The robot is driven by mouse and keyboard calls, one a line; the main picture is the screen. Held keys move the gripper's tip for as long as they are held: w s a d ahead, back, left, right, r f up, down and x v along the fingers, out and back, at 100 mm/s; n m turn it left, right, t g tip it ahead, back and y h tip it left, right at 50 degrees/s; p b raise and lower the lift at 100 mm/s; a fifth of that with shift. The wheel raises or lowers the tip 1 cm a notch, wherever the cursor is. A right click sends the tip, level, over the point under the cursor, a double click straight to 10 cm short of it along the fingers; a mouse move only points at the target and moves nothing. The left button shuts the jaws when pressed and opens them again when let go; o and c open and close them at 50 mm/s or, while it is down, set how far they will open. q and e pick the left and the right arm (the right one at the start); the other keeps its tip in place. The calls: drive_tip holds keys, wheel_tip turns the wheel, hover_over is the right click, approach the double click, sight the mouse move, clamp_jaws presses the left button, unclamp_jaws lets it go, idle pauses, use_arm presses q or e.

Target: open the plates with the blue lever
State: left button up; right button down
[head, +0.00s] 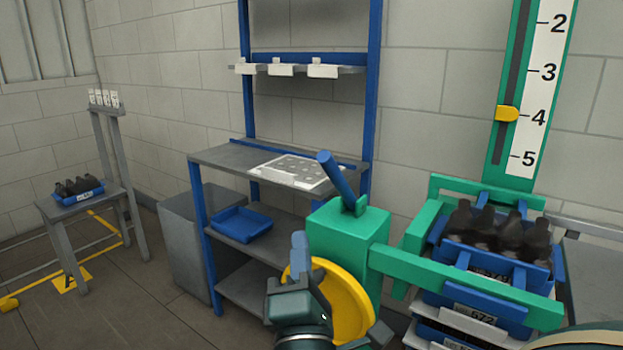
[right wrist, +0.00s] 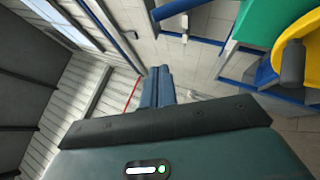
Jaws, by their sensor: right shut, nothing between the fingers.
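The blue lever (head: 337,176) stands on top of a green box (head: 345,238), tilted up and to the left. Green plates (head: 470,288) reach from the box around the front and back of a stack of blue crates (head: 487,312). My right gripper (head: 299,243) is shut and empty, pointing up in front of the yellow handwheel (head: 352,308), below and left of the lever and apart from it. In the right wrist view its closed fingers (right wrist: 157,85) show with nothing between them. The handwheel (right wrist: 305,45) is at the upper right there. My left gripper is not in view.
The top crate holds dark bottles (head: 490,225). A green post with a numbered scale (head: 530,90) has a yellow pointer near 4. A small table (head: 75,205) with bottles is at the left.

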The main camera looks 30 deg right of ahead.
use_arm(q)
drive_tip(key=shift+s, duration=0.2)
use_arm(e)
drive_tip(key=shift+s+a+r, duration=0.1)
drive_tip(key=shift+s, duration=0.1)
